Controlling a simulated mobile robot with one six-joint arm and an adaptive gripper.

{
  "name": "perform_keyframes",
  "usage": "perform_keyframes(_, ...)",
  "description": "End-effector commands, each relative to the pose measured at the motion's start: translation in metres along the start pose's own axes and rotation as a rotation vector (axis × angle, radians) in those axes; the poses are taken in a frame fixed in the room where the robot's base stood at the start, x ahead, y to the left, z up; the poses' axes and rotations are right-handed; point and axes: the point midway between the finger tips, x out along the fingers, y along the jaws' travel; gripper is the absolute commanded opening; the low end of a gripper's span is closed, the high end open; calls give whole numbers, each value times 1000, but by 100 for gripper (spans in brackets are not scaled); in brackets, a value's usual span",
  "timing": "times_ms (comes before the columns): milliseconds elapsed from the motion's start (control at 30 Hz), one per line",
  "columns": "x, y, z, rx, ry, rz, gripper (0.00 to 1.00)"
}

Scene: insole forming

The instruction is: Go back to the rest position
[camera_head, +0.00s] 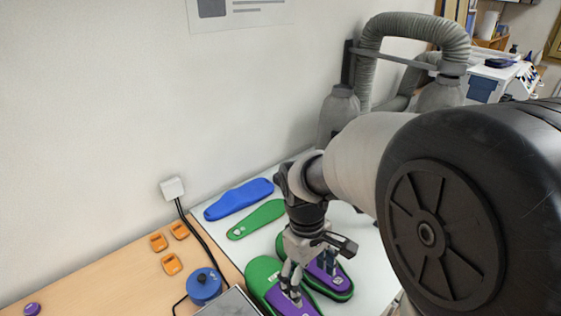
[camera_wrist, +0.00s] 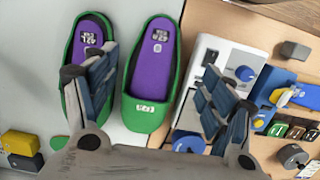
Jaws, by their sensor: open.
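My gripper (camera_head: 308,270) is over the white table top (camera_head: 365,262) in the head view, pointing down at two green-and-purple insoles. In the wrist view its two fingers (camera_wrist: 155,95) stand wide apart with nothing between them. One insole (camera_wrist: 90,45) lies at the left, partly behind the left finger. The other insole (camera_wrist: 155,60) lies between the fingers' lines of sight, beyond the tips. In the head view the left insole (camera_head: 265,272) and right insole (camera_head: 340,282) are partly hidden by my gripper. I cannot tell the exact gap between fingertips and insoles.
A blue form (camera_head: 238,198) and a green insole (camera_head: 256,219) lie behind, near the wall. Orange blocks (camera_head: 171,263), a blue round device (camera_head: 204,285) and a black cable (camera_head: 205,240) are on the wooden table at left. A grey hose (camera_head: 410,28) stands at the back.

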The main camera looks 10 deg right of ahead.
Motion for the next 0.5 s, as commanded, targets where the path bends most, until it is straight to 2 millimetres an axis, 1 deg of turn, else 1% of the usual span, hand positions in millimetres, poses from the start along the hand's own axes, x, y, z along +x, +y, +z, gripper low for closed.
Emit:
perform_keyframes(67, -4, 0, 2, 10, 9, 3, 76)
perform_keyframes(167, -18, -1, 12, 53, 45, 16, 76)
perform_keyframes(267, -41, -4, 32, 133, 110, 35, 76)
perform_keyframes(300, -51, -7, 42, 174, 142, 43, 76)
perform_keyframes(400, -71, -15, 67, 278, 224, 61, 76)
perform_keyframes(500, -85, -24, 92, 380, 305, 75, 76)
